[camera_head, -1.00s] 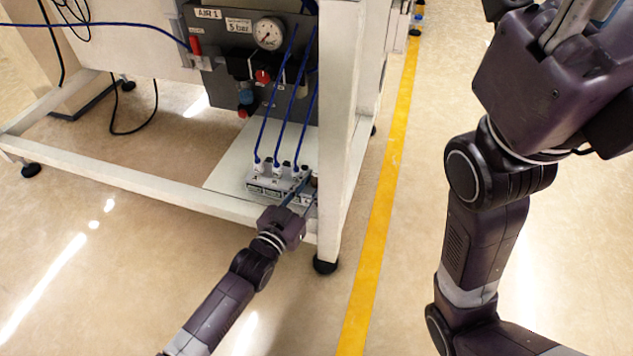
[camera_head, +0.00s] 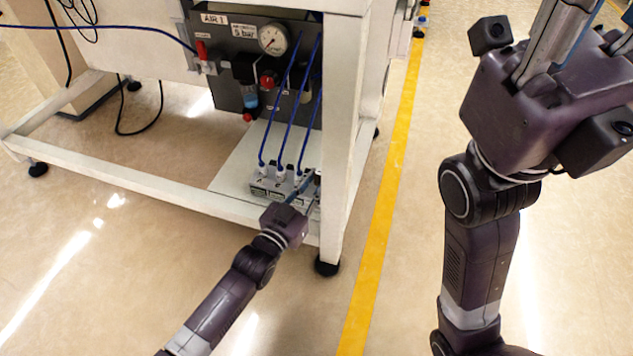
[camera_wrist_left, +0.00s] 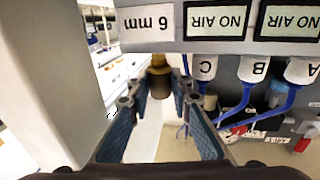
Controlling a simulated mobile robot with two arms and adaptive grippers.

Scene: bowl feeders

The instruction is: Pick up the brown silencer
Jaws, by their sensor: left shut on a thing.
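The brown silencer (camera_wrist_left: 158,82) is a small brass-brown cylinder in the left wrist view, just below the "6 mm" label on the manifold's face. My left gripper (camera_wrist_left: 158,87) has its two blue-padded fingers closed around it, one on each side. The silencer's upper end meets the block's edge in this view; I cannot tell whether it is seated or free. In the head view my left gripper (camera_head: 303,187) reaches the right end of the manifold (camera_head: 272,188), and the silencer is hidden. My right gripper (camera_head: 585,40) is raised at upper right, its fingertips cut off by the frame.
Blue hoses (camera_head: 273,120) run from the manifold up to the air panel (camera_head: 235,35). A white frame post (camera_head: 342,140) stands close to the right of my left gripper. A low white rail (camera_head: 130,185) crosses in front.

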